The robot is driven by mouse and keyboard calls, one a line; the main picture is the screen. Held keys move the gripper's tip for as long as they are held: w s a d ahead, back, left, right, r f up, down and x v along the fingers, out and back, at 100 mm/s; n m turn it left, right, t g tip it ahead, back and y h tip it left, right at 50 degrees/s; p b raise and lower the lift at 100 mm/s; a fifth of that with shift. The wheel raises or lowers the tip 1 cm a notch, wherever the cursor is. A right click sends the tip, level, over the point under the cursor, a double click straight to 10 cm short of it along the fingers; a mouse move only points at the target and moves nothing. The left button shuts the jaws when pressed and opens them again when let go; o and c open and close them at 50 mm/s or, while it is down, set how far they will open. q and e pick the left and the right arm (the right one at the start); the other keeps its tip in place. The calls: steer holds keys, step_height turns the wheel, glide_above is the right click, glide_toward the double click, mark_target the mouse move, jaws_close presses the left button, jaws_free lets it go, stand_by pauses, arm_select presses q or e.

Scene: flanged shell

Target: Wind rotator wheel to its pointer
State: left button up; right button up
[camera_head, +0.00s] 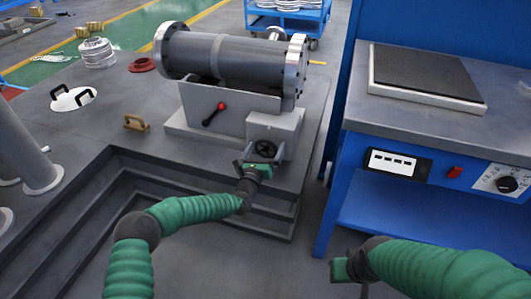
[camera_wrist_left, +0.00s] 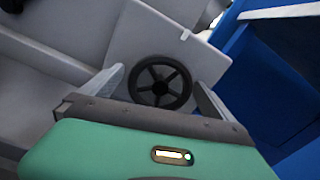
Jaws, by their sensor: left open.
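The black spoked rotator wheel (camera_head: 265,149) is on the grey box at the right end of the rotator's base, below the dark flanged shell (camera_head: 235,62). In the left wrist view the wheel (camera_wrist_left: 160,87) faces the camera, with its rim and spokes in sight. A small white mark (camera_wrist_left: 186,34) shows at the box's edge above the wheel; I cannot tell whether it is the pointer. My left gripper (camera_head: 259,158) is open, with its fingers (camera_wrist_left: 160,96) on either side of the wheel; contact is unclear. My right gripper (camera_head: 347,272) hangs low, away from the wheel.
A red-knobbed lever (camera_head: 213,114) stands on the base left of the wheel. A blue bench (camera_head: 440,120) with a dark plate and control panel is at the right. A stepped recess (camera_head: 190,195) lies in front of the rotator. A brown handle (camera_head: 137,123) sits on the grey deck.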

arm_select(q)
steer(key=c, duration=1.3)
steer(key=shift+c, duration=0.2)
